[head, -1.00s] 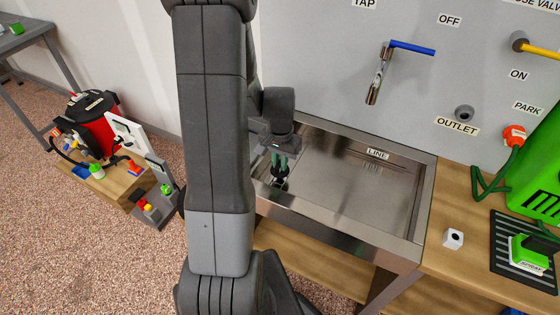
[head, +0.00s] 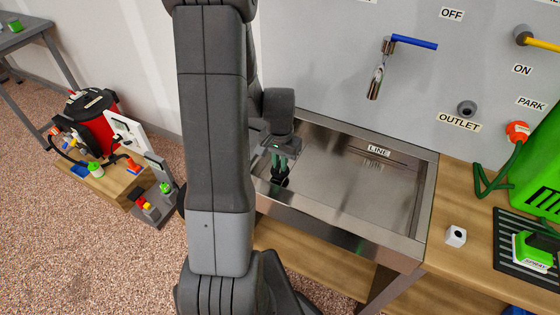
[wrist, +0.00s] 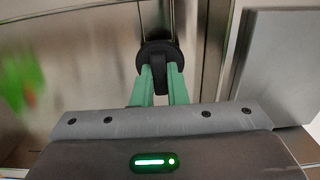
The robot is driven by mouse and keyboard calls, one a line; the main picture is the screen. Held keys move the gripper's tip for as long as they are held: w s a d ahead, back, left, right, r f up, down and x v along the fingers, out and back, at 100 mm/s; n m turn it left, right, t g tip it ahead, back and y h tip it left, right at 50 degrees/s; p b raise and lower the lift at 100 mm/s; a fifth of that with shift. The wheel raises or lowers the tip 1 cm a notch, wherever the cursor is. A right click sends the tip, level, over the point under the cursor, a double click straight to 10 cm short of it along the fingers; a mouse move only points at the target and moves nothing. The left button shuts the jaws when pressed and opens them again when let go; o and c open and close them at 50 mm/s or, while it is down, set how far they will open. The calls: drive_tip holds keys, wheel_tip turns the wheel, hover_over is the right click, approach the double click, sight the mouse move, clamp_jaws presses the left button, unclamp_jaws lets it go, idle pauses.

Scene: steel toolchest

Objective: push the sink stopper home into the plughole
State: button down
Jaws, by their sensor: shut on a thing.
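The black sink stopper (wrist: 158,50) has a round body and an upright tab. It also shows as a small dark shape in the head view (head: 280,182), at the left end of the steel sink (head: 340,195). My gripper (wrist: 161,82) has green fingers, one on each side of the tab, shut on it. In the head view, my gripper (head: 279,168) points down into the basin. The plughole is not visible, and I cannot tell whether the stopper is seated or just above it.
The tap with a blue lever (head: 410,43) is on the grey wall panel above the basin. The sink's front rim (head: 330,235) and left wall are close to my arm. A white block (head: 456,236) and a green sprayer (head: 533,250) sit on the bench to the right.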

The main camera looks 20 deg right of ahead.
drive_tip(key=shift+f+b, duration=0.95)
drive_tip(key=shift+f, duration=0.3)
drive_tip(key=c, duration=1.4)
unclamp_jaws()
drive_tip(key=shift+o, duration=0.2)
drive_tip(key=shift+r, duration=0.1)
wheel_tip(320, 180, up, 14)
drive_tip(key=p, duration=0.1)
drive_tip(key=shift+f, duration=0.2)
wheel_tip(320, 180, down, 14)
drive_tip(key=shift+r+b, duration=0.2)
drive_tip(key=shift+b, duration=0.25)
drive_tip(key=shift+r, duration=0.3)
